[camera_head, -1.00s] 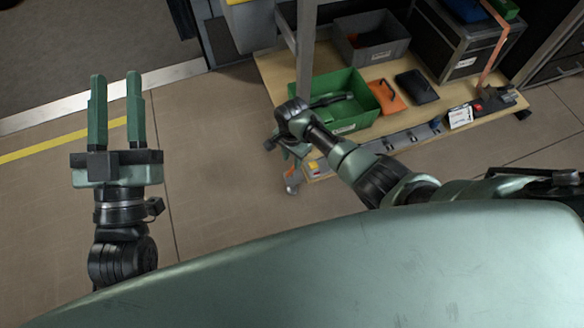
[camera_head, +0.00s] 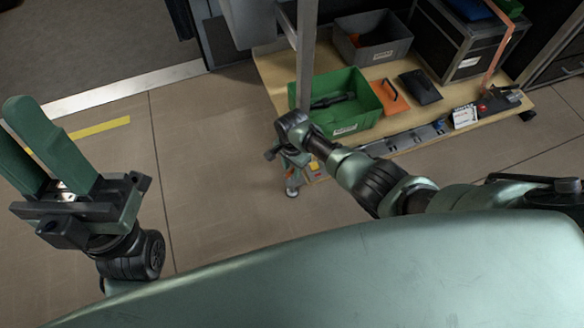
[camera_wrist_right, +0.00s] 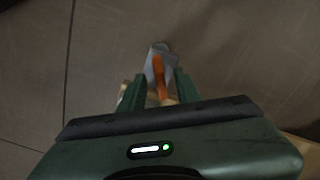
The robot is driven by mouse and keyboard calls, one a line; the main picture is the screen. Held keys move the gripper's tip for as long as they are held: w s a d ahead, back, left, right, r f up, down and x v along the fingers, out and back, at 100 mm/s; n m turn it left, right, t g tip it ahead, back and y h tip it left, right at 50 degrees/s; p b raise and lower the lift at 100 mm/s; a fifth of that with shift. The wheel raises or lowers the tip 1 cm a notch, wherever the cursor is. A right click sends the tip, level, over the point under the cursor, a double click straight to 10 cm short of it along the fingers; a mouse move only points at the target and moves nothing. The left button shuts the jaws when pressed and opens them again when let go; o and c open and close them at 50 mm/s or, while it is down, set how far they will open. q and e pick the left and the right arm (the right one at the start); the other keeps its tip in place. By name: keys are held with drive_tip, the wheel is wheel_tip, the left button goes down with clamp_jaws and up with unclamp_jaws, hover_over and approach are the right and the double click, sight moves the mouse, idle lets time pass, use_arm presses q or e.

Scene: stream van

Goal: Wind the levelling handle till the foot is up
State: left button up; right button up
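The trolley's near left corner has an orange part (camera_wrist_right: 159,76), probably the levelling handle, with a grey metal part (camera_wrist_right: 158,50) beyond it. In the head view my right wrist covers most of this corner, and a small foot or caster (camera_head: 292,191) shows below it at the floor. My right gripper (camera_wrist_right: 158,84) points down there; in the wrist view its two fingers stand apart, one on each side of the orange part, with gaps visible. Whether the foot touches the floor cannot be told. My left gripper (camera_head: 14,120) is open and empty at the far left, over bare floor.
The wooden trolley deck (camera_head: 275,68) carries a green bin (camera_head: 368,114), a grey bin (camera_head: 385,52), an orange item (camera_head: 389,96) and a black case (camera_head: 462,45). A metal post (camera_head: 306,60) rises beside my right wrist. The floor at left is clear.

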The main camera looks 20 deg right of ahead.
drive_tip(key=shift+c, duration=0.3)
clamp_jaws()
